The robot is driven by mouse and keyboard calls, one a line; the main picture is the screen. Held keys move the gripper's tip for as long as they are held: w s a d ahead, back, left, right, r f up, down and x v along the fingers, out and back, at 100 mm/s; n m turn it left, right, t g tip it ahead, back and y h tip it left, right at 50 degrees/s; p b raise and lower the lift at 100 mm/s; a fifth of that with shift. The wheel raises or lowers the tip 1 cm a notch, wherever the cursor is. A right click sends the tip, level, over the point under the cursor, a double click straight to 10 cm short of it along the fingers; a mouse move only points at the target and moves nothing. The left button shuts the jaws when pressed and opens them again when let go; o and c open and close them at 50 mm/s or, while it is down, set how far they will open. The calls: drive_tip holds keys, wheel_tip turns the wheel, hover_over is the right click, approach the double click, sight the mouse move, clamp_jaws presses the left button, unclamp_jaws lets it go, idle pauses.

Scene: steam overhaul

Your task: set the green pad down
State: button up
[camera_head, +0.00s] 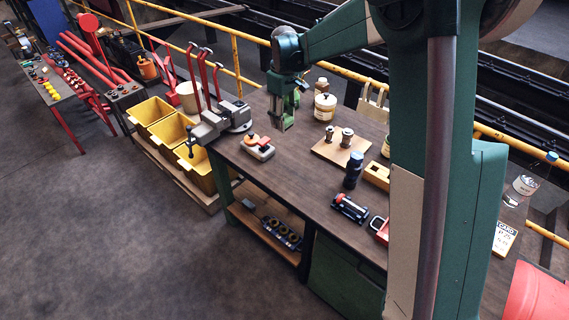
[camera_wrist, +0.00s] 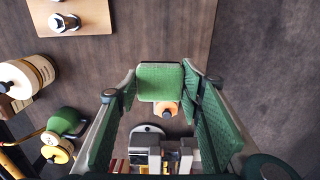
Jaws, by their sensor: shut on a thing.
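The green pad (camera_wrist: 160,82) sits between the two green fingers of my gripper (camera_wrist: 163,88) in the wrist view. My gripper is shut on it. In the head view my gripper (camera_head: 283,122) points down over the far-left part of the dark wooden bench (camera_head: 300,180). There I cannot tell the pad apart from the green fingers, nor how large the gap to the bench top is. An orange knob (camera_wrist: 166,109) shows just beyond the pad in the wrist view, partly hidden by it.
A grey vise (camera_head: 222,120) stands at the bench's left end. A cream jar (camera_head: 325,106) stands right of my gripper, and a wooden board (camera_head: 341,148) carries metal fittings. Bare bench top lies between them.

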hover_over(285, 163)
wheel_tip(285, 163, down, 10)
idle(0.3)
drive_tip(key=shift+w, duration=0.1)
drive_tip(key=shift+f, duration=3)
drive_tip(key=shift+f, duration=1.9)
drive_tip(key=shift+f, duration=0.15)
drive_tip(key=o, duration=0.9)
drive_tip(key=shift+r, duration=0.25)
